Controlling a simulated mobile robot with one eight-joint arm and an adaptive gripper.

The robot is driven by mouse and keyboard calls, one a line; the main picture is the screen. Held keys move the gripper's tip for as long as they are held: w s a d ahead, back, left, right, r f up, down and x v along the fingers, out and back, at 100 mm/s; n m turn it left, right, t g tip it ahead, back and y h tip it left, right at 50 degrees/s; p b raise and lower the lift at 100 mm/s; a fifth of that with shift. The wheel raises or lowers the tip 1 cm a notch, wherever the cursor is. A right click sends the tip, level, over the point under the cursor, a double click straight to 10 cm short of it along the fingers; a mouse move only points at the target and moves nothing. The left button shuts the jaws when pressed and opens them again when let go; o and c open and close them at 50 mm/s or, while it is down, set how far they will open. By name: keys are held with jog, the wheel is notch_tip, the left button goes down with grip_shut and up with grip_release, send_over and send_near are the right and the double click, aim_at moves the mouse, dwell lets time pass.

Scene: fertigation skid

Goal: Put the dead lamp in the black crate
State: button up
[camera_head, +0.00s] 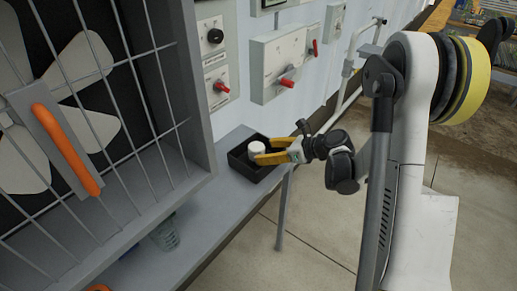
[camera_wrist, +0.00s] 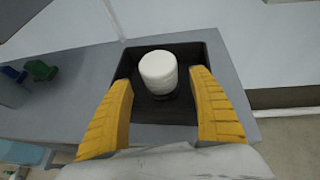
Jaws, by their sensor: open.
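The black crate (camera_head: 236,166) sits on the grey bench at its far end, near the wall panel. A white, round-topped cylinder, apparently the dead lamp (camera_head: 256,148), stands upright inside it. In the wrist view the lamp (camera_wrist: 158,72) is near the middle of the crate (camera_wrist: 196,50), with a dark lower end. My gripper (camera_wrist: 161,82) has its yellow fingers apart on either side of the lamp, with a gap to each. The gripper also shows in the head view (camera_head: 268,150), reaching over the crate's right side. The lamp's foot is partly hidden.
A large caged fan (camera_head: 85,110) with an orange handle stands at the left. Switch boxes with red handles (camera_head: 288,80) are on the wall behind the crate. A clear cup (camera_head: 166,235) is on the bench (camera_head: 205,215). Blue and green items (camera_wrist: 38,70) lie left of the crate.

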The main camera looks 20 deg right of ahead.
jog(key=p+v, duration=0.2)
jog(key=v, duration=0.5)
jog(key=s+a+r+n+g+h, duration=0.2)
jog(key=s+a+r+n+h, duration=0.2)
jog(key=s+a+r+n, duration=0.6)
jog(key=s+d+r+n+h, duration=0.2)
jog(key=s+n+h, duration=0.2)
jog(key=s+n, duration=0.8)
jog(key=n, duration=0.5)
jog(key=shift+s+d+r, duration=0.2)
jog(key=shift+s, duration=0.15)
